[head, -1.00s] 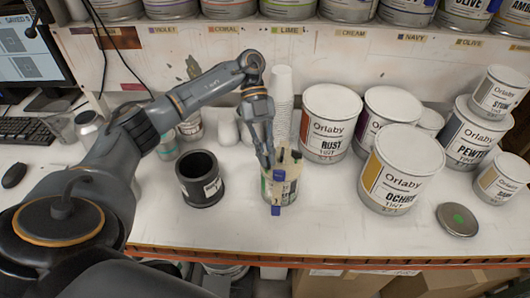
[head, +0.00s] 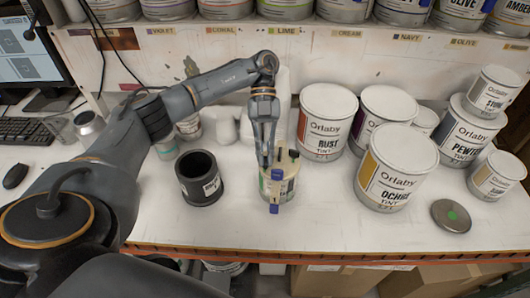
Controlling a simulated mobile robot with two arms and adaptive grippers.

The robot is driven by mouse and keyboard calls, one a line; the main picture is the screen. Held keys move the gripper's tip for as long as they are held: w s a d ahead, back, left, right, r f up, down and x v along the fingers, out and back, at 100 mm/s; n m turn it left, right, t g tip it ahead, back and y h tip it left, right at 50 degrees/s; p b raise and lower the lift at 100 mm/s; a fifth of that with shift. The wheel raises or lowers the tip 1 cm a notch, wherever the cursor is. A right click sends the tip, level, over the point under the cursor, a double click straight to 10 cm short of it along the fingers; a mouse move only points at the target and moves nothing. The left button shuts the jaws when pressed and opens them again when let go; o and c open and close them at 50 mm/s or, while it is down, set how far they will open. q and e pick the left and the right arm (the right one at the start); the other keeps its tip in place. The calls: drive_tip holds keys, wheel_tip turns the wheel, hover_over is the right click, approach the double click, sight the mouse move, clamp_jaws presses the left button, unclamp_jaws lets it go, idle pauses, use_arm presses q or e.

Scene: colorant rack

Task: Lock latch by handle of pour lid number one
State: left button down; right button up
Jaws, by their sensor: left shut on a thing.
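The pour lid (head: 284,169) sits on top of a small can (head: 280,190) in the middle of the white bench. The lid is pale with dark parts on top and blue latches (head: 276,174) at its near side. My left gripper (head: 266,163) points down at the left side of the lid and is shut on a part there, seemingly the lid's handle. The fingers partly hide that part, so its exact shape cannot be told. My right gripper is not in the view.
A black cylindrical holder (head: 200,178) stands left of the can. White tins labelled Rust (head: 325,122) and Ochre (head: 394,168) stand to the right. The bench front is clear.

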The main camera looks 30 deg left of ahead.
use_arm(q)
drive_tip(key=c, duration=1.5)
unclamp_jaws()
drive_tip(key=shift+o, duration=0.2)
drive_tip(key=shift+f, duration=0.1)
